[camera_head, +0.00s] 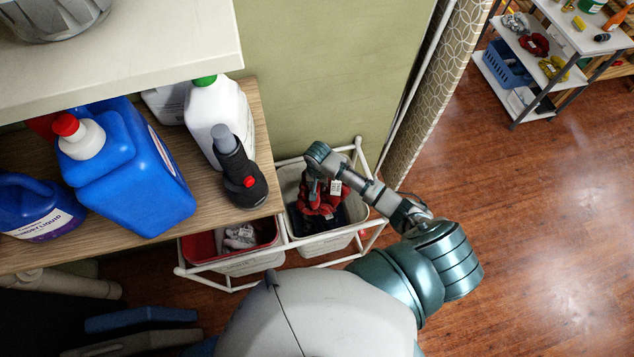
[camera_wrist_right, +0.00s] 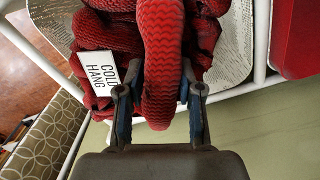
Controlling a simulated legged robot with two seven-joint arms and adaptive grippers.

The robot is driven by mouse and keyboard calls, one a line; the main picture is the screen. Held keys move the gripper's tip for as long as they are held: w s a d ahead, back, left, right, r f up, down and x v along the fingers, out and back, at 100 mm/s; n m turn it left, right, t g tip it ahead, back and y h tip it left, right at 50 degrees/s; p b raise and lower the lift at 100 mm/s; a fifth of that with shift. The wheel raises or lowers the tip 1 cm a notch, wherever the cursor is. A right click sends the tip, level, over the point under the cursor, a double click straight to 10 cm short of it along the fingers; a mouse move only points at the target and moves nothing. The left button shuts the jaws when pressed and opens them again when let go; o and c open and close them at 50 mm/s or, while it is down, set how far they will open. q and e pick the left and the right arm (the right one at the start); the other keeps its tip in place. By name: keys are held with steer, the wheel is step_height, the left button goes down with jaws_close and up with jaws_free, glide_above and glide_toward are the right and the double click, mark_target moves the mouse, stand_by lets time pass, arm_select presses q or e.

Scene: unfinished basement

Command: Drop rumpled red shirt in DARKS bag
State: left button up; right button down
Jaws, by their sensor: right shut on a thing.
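The rumpled red shirt (camera_head: 325,199) hangs from my right gripper (camera_head: 316,181), over the mouth of the right-hand laundry bag (camera_head: 327,245). Whether it touches the bag's contents I cannot tell. Dark cloth shows under the shirt in that bag. No DARKS label is readable. In the right wrist view my right gripper (camera_wrist_right: 160,88) has its two fingers shut on a fold of the red shirt (camera_wrist_right: 165,50). A white tag (camera_wrist_right: 97,70) reading "COLD HANG" hangs on it. My left gripper is not in view.
A white pipe frame (camera_head: 283,228) holds the bags. A red-lined bag (camera_head: 200,247) with pale cloth stands to the left. A wooden shelf (camera_head: 262,130) with detergent bottles overhangs the left side. A patterned curtain (camera_head: 425,90) hangs behind right. Open floor lies right.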

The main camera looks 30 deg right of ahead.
steer(key=c, duration=0.7)
jaws_free()
step_height(320, 180, up, 12)
steer(key=shift+f, duration=0.1)
